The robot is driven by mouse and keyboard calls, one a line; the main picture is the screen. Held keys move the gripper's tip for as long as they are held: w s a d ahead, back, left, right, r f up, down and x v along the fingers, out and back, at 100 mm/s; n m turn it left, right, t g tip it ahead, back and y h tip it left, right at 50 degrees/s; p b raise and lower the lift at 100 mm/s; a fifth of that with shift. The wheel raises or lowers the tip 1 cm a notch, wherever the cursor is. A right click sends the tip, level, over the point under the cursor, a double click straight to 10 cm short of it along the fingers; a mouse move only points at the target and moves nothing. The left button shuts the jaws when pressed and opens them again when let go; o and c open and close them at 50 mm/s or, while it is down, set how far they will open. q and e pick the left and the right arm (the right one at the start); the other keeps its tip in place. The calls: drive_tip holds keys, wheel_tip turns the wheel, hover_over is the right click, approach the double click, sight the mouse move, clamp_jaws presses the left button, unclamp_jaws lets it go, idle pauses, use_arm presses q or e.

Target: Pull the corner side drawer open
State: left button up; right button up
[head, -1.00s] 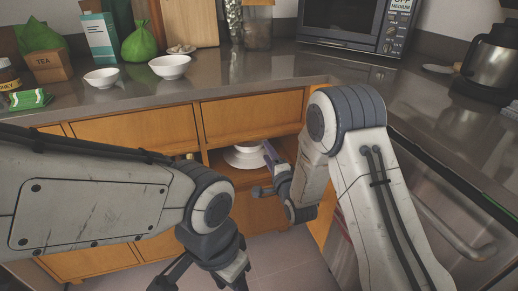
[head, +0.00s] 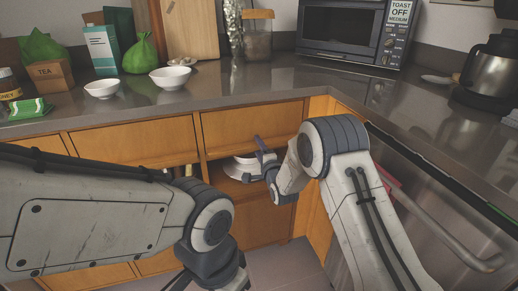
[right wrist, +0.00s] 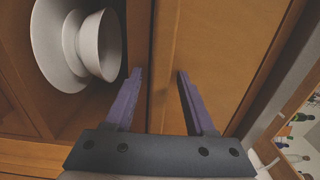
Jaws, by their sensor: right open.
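The corner side drawer (head: 248,126) is the upper wooden front nearest the inner corner, under the counter, and it looks shut. No handle shows on it. My right gripper (head: 258,158) is at its lower edge, over an open niche. In the right wrist view my right gripper (right wrist: 157,78) is open, with nothing clamped between its purple fingers. One finger is on the niche side and the other is over the drawer front (right wrist: 205,50); contact cannot be told. My left gripper (head: 212,272) is low in the head view, its fingertips cut off or hidden.
White dishes (right wrist: 75,45) stand in the niche close to one finger. Another drawer front (head: 135,142) is to the left. An appliance with a bar handle (head: 440,235) is at the right. The counter (head: 220,95) overhangs, holding bowls, a green bag and a microwave (head: 355,30).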

clamp_jaws()
idle(1.4)
